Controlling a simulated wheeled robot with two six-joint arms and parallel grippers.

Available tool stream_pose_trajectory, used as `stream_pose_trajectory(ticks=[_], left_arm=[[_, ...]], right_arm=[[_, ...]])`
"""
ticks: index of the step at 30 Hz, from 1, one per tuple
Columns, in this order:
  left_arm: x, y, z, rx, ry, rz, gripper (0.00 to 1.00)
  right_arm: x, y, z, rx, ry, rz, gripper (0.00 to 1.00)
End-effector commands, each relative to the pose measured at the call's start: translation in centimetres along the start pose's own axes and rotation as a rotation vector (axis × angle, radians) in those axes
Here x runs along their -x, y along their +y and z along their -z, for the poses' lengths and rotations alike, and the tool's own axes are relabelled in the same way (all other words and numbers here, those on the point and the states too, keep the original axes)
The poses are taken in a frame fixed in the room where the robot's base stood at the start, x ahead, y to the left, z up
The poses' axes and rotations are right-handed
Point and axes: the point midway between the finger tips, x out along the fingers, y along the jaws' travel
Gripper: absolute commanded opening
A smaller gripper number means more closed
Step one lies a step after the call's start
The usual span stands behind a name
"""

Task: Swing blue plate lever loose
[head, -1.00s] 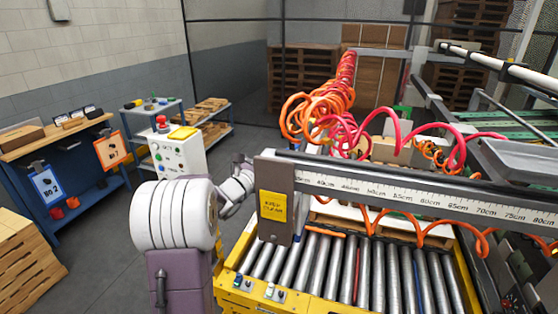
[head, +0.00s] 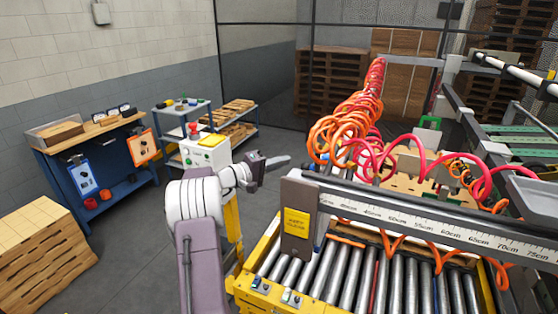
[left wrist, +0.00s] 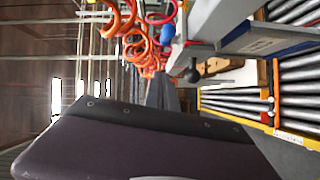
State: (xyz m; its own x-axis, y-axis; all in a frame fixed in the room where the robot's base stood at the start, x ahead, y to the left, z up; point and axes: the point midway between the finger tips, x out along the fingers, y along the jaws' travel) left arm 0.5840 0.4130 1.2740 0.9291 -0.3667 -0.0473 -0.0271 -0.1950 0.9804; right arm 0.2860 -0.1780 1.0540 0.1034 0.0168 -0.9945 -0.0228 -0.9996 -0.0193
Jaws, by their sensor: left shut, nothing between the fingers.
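In the left wrist view, a black-knobbed lever (left wrist: 194,73) sits beside a grey beam with a blue-edged plate (left wrist: 285,49). I cannot tell for sure whether this is the blue plate lever. In the head view, a narrow blue-grey part (head: 321,232) shows behind the beam's end plate; the lever itself is hidden there. My left gripper (head: 284,161) is shut and empty, raised in the air just beyond the left end of the ruled beam, pointing right. Its dark fingers (left wrist: 164,94) show in the left wrist view, apart from the knob. My right gripper is out of view.
The ruled beam (head: 420,222) crosses above the roller conveyor (head: 345,285). Orange and pink coiled hoses (head: 345,130) hang behind it. A white control box (head: 207,153), a blue bench (head: 120,190) and a pallet stack (head: 40,245) stand left. Floor between is clear.

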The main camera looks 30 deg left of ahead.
Motion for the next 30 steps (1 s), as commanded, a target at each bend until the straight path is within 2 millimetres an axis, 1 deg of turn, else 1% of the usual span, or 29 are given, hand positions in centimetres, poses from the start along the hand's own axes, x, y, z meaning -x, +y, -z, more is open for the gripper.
stream_pose_trajectory(ticks=[1,7,9,12,15,19,27,29,30], left_arm=[[-1.1,0.5,0.0,0.002,-0.004,0.001,0.0],[-5.4,0.5,-0.1,0.002,-0.004,0.001,0.0],[-5.7,0.5,-1.3,0.006,-0.003,0.001,0.0],[-5.9,0.4,-2.6,0.006,-0.001,0.001,0.0],[-6.2,0.2,-3.5,0.003,0.0,0.001,0.0],[-6.2,0.1,-3.9,0.002,0.001,0.001,0.0],[-6.2,0.0,-3.9,0.001,0.001,0.0,0.0],[-6.5,-0.3,-4.2,0.0,-0.003,-0.001,0.0],[-6.8,-0.5,-4.7,-0.001,-0.008,-0.003,0.0]], right_arm=[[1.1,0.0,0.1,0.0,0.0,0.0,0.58],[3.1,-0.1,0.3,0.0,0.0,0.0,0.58],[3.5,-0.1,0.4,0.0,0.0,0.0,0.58],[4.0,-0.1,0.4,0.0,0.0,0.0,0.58],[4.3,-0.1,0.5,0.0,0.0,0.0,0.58],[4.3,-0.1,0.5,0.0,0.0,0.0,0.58],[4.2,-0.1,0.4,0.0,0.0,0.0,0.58],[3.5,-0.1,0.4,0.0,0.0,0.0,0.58],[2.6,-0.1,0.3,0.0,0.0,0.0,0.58]])
